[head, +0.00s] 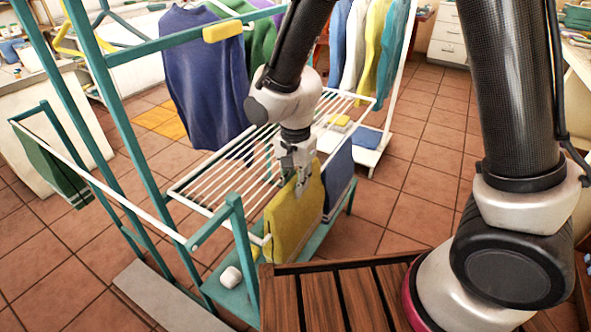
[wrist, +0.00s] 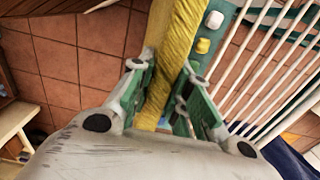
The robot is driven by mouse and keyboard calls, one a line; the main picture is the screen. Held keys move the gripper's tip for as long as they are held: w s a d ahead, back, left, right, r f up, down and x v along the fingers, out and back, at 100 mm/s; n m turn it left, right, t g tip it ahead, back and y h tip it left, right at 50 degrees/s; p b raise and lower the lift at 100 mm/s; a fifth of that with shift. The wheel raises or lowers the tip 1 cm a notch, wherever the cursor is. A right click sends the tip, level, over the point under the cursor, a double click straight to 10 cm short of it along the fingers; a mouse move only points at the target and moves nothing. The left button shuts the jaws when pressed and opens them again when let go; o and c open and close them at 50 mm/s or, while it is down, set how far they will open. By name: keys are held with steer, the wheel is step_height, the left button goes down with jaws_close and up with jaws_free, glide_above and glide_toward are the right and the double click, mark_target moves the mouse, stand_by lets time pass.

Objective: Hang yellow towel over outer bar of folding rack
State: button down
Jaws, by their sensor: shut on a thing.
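The yellow towel (head: 293,215) hangs below my gripper (head: 300,172), at the near right side of the folding rack (head: 205,187). My gripper is shut on the towel's upper edge. In the wrist view, the towel (wrist: 178,45) runs as a bunched strip between the green-padded fingers of my gripper (wrist: 160,98). The rack has white slats and teal legs. A white outer bar (head: 100,187) on its left carries a dark green towel (head: 50,168). A blue towel (head: 340,178) hangs just beyond the yellow one. I cannot tell whether the yellow towel touches a bar.
A dark blue garment (head: 205,80) hangs behind the slats. A teal frame with a yellow clamp (head: 222,31) rises at the left. A wooden slatted surface (head: 335,298) is in front. A white roll-like object (head: 230,277) lies on the low teal shelf. Tiled floor is open at right.

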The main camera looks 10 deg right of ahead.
mark_target(296, 204)
steer(key=shift+f, duration=3.95)
steer(key=c, duration=1.3)
jaws_free()
steer(key=shift+o, duration=0.2)
step_height(296, 204, up, 9)
